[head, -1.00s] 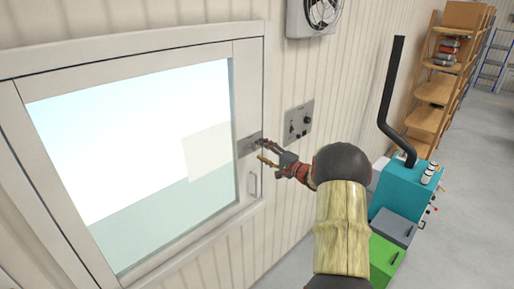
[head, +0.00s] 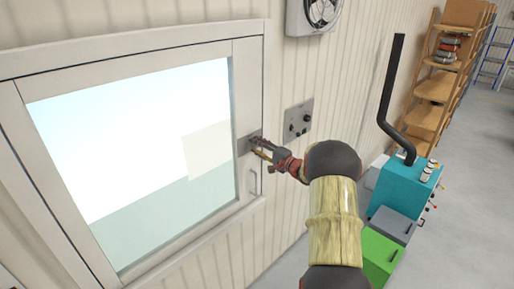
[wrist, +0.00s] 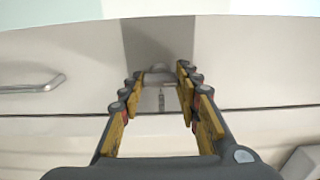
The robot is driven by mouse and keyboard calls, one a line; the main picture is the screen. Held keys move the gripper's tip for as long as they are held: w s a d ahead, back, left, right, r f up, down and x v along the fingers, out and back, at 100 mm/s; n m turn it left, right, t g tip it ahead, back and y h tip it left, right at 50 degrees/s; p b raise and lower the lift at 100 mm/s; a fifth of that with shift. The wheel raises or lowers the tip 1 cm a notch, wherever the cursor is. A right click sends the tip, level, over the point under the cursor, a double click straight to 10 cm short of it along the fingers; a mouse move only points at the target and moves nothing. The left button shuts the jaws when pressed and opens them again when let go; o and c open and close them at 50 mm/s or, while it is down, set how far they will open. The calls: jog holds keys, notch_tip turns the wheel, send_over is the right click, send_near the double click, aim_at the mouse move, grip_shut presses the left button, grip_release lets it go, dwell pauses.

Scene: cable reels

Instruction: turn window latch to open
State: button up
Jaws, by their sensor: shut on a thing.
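The window (head: 150,140) is a pale framed pane at the left of the head view, and it looks closed in its frame. The latch (wrist: 158,76) is a small grey metal piece on a darker grey plate (wrist: 157,35) on the window frame. In the head view the plate (head: 243,146) is partly covered by my gripper. My gripper (head: 256,146) is at the latch. In the wrist view its two yellow-padded fingers (wrist: 155,90) reach to either side of the latch and are shut on it. The exact contact at the fingertips is hard to see.
A metal handle (head: 255,183) sits on the frame below the latch. A switch panel (head: 298,119) is on the wall to the right, and a fan (head: 318,15) is above. A teal machine (head: 405,188) with a black pipe and a green box (head: 381,256) stand at the right.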

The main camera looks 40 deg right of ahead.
jog(key=c, duration=0.5)
jog(key=shift+f+m+b, duration=0.15)
jog(key=shift+m+b, duration=0.15)
jog(key=shift+c, duration=0.2)
jog(key=m+b, duration=0.3)
jog(key=shift+f, duration=0.1)
jog(key=m+b, duration=0.1)
jog(key=m, duration=0.3)
jog(key=shift+b, duration=0.35)
jog(key=m+p, duration=0.1)
jog(key=m, duration=0.9)
jog(key=shift+r, duration=0.2)
jog(key=shift+m, duration=0.4)
jog(key=o, duration=1.2)
jog(key=shift+c, duration=0.2)
